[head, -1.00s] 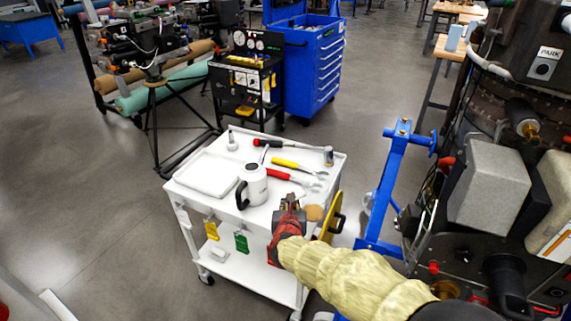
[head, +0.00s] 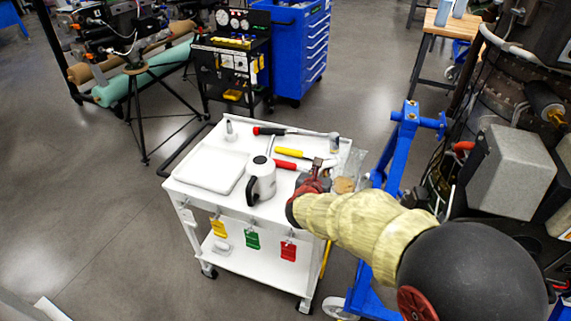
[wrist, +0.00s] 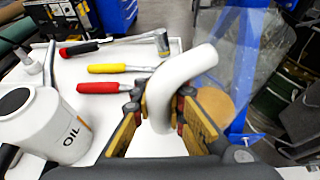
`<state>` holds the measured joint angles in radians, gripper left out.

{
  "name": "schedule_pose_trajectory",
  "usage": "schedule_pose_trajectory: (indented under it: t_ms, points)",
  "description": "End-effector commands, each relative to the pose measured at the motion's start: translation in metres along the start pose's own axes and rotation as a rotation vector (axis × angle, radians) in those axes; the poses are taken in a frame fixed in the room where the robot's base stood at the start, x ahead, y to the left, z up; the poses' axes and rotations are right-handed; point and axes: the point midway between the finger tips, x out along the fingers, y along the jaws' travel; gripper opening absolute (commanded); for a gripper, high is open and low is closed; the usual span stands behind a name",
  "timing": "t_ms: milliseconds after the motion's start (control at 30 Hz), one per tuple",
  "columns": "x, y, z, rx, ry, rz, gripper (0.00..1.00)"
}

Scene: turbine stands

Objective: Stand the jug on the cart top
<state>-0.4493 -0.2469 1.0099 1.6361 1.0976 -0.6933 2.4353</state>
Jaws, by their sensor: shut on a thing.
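The jug (head: 352,162) looks clear, with a thick white curved handle. It shows faintly just right of my gripper in the head view. My gripper (head: 319,165) is over the right part of the white cart top (head: 222,203). In the wrist view the fingers (wrist: 168,118) are shut on the white handle (wrist: 186,70), and the see-through body (wrist: 265,45) is to its right. I cannot tell whether the jug's base touches the cart.
A white oil can (head: 261,182) with a black handle stands left of my gripper. A tray (head: 210,168), hammer (head: 300,133), yellow-handled tool (head: 294,152) and red-handled tool (head: 285,164) lie on the cart. A tan disc (head: 344,186) is at the right end. A blue stand (head: 398,150) is to the right.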

Motion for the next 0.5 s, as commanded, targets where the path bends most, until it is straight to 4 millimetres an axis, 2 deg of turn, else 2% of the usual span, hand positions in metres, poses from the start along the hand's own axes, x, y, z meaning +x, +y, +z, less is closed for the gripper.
schedule_pose_trajectory:
  t_ms: [33, 200, 333, 500]
  points:
    - [0.000, 0.017, 0.000, -0.006, 0.001, 0.010, 0.00]
    - [-0.002, 0.061, -0.001, -0.016, -0.001, 0.030, 0.00]
    - [-0.004, 0.089, -0.004, -0.021, -0.003, 0.042, 0.00]
    - [-0.006, 0.111, -0.007, -0.025, -0.004, 0.052, 0.00]
